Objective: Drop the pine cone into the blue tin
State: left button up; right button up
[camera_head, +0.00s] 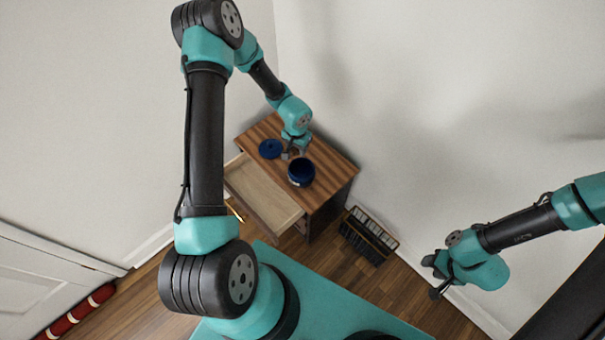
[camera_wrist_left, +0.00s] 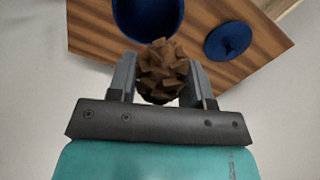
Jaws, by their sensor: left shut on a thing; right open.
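The pine cone (camera_wrist_left: 162,72) is brown and sits between the two fingers of my left gripper (camera_wrist_left: 160,80), which is shut on it. In the head view my left gripper (camera_head: 291,153) is over the small wooden cabinet, just behind and left of the blue tin (camera_head: 301,172). The tin stands open on the cabinet top; in the left wrist view the tin (camera_wrist_left: 147,14) is beyond the pine cone, partly cut by the frame edge. The blue lid (camera_head: 270,149) lies flat on the cabinet top, left of the tin. My right gripper (camera_head: 434,277) is open and empty, away from the cabinet.
The wooden cabinet (camera_head: 335,166) stands in the corner against the walls. Its drawer (camera_head: 262,196) is pulled open and looks empty where visible. A black rack (camera_head: 368,236) stands on the floor to the right. A red roll (camera_head: 78,312) lies at lower left.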

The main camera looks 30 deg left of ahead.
pick_arm(q)
jog(key=shift+f, duration=0.1)
notch_tip(320, 180, down, 6)
jog(key=shift+r, duration=0.1)
dwell(0.8)
jog(key=o, duration=1)
jog(key=shift+c, duration=0.2)
jog(key=shift+r, duration=0.15)
notch_tip(320, 180, up, 17)
jog(key=shift+r, duration=0.1)
